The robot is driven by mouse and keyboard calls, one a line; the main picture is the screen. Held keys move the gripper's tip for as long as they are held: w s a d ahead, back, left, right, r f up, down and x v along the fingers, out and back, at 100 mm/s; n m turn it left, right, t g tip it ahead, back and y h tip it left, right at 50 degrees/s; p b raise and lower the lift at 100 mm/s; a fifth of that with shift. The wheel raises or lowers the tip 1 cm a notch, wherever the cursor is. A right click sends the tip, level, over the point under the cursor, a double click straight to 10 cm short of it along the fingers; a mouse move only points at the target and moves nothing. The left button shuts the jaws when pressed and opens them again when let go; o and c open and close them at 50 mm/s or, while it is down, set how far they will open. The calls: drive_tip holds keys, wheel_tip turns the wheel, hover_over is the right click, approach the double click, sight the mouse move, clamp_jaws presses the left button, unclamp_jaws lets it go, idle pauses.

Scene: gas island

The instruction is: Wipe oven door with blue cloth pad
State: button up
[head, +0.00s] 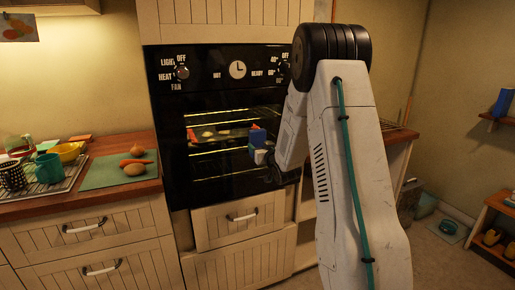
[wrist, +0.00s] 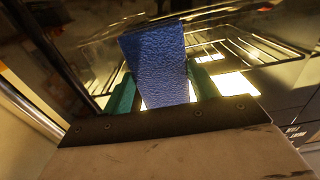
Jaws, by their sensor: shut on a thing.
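The black oven door (head: 175,150) is closed, and its dark glass shows lit racks inside. My gripper (head: 262,157) is in front of the right part of the glass, partly hidden by my arm. It is shut on the blue cloth pad (head: 257,137). In the wrist view, the textured blue pad (wrist: 157,62) stands between the green fingers of my gripper (wrist: 162,90), with the oven glass and wire rack behind it. I cannot tell whether the pad touches the glass.
Control knobs and a clock (head: 237,69) are above the door, and a drawer (head: 240,220) is below. On the left counter, a green board (head: 100,173) holds vegetables beside a rack with mugs.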

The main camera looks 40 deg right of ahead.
drive_tip(key=d, duration=0.2)
drive_tip(key=shift+s+d, duration=0.35)
drive_tip(key=shift+a, duration=0.1)
drive_tip(key=shift+w+a, duration=0.2)
drive_tip(key=shift+a, duration=0.6)
drive_tip(key=shift+w+a, duration=0.2)
drive_tip(key=shift+a, duration=0.6)
drive_tip(key=shift+w+a, duration=0.55)
drive_tip(key=shift+a, duration=1.05)
drive_tip(key=shift+w+a, duration=0.5)
drive_tip(key=shift+a, duration=1.15)
drive_tip(key=shift+w+a, duration=0.55)
drive_tip(key=shift+a, duration=1.05)
drive_tip(key=shift+s+a, duration=0.25)
drive_tip(key=shift+s, duration=0.25)
drive_tip(key=shift+v, duration=2.45)
